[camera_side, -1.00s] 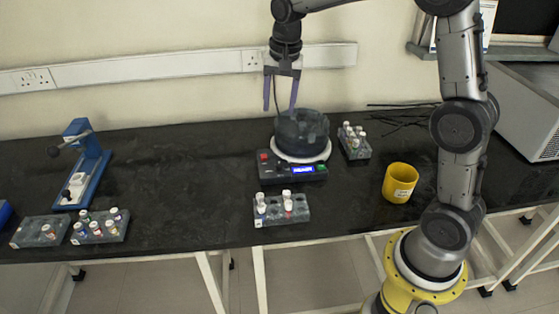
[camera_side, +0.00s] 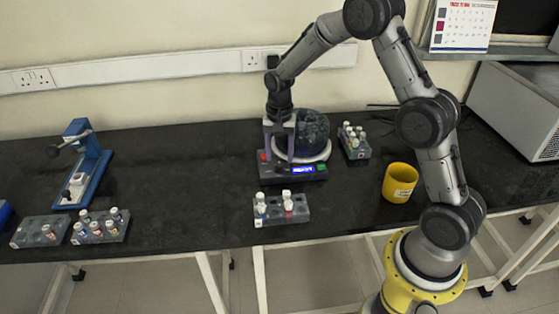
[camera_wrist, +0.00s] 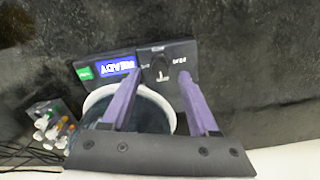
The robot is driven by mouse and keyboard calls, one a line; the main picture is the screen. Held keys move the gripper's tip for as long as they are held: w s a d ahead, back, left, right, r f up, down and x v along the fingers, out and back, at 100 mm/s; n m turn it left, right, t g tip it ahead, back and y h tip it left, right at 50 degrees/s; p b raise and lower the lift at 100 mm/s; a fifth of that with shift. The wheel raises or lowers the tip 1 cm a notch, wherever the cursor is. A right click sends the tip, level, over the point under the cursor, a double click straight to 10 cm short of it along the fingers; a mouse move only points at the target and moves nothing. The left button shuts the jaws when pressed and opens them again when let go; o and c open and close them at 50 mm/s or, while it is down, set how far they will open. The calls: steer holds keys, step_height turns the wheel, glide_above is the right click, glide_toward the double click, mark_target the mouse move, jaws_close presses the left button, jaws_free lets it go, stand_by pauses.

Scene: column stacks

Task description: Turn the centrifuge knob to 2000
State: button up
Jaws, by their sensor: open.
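The centrifuge has a black base (camera_side: 275,177), a lit blue display (camera_side: 303,169) and a dark round top (camera_side: 314,130) over a white ring. My gripper (camera_side: 278,157) is open and low over the panel's left part. In the wrist view its fingertips (camera_wrist: 160,75) lie on either side of the knob, with a gap to it; contact is not visible. The knob cannot be made out in the side view.
A tube rack (camera_side: 282,209) stands in front of the centrifuge and another (camera_side: 354,141) to its right. A yellow cup (camera_side: 400,183) is further right. A blue stand (camera_side: 84,165) and more racks (camera_side: 101,226) are at left. The bench between is clear.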

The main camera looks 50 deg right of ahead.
mark_target(280, 167)
steer(key=shift+f, duration=1.45)
jaws_close()
